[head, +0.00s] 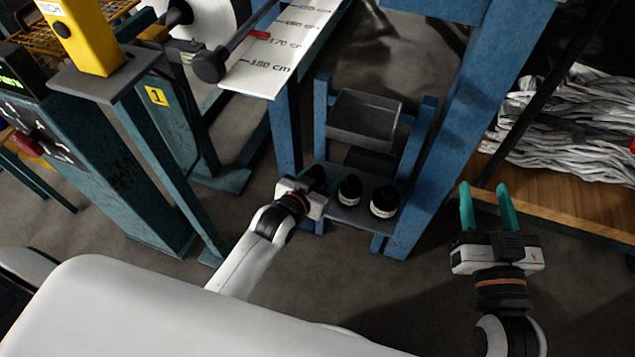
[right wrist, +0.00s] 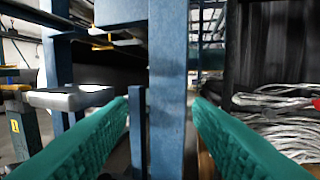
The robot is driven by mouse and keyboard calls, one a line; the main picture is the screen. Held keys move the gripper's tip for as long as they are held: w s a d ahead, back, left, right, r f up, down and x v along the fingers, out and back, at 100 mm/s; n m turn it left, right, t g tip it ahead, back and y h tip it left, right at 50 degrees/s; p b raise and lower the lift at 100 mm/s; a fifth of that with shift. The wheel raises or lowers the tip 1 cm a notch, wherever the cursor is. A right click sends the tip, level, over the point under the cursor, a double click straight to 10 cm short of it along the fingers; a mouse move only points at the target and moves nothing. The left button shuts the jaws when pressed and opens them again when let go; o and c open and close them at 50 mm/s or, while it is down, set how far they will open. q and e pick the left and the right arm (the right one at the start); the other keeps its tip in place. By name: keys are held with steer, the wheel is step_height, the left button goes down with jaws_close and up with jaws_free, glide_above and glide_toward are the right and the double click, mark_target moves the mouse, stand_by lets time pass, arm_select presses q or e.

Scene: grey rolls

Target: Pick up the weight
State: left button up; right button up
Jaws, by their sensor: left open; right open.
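Dark rounded weights with pale labels stand on the low shelf (head: 352,218) of a blue frame. One weight (head: 349,190) is in the middle and another weight (head: 384,202) is to its right. A dark shape at the shelf's left end, by my left gripper (head: 314,179), may be a third weight, but it is mostly hidden. My left gripper is open at that left end; I cannot tell whether it touches anything. My right gripper (head: 487,192) is open and empty, right of the blue frame. Its teal fingers also show in the right wrist view (right wrist: 163,112).
A grey tray (head: 363,119) sits above the weights between blue posts. A thick blue post (head: 440,130) stands between the shelf and my right gripper. A wooden shelf (head: 560,205) with grey bundles is at the right. A white measuring board (head: 290,50) is above left.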

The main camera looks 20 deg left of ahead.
arm_select(q)
steer(key=shift+w+d+f, duration=0.15)
steer(key=shift+w+f, duration=0.05)
steer(key=shift+w, duration=0.35)
jaws_close()
steer(key=shift+r, duration=0.1)
arm_select(e)
steer(key=shift+s+a+r+t, duration=0.1)
steer(key=shift+r+t, duration=0.5)
steer(key=shift+r, duration=0.3)
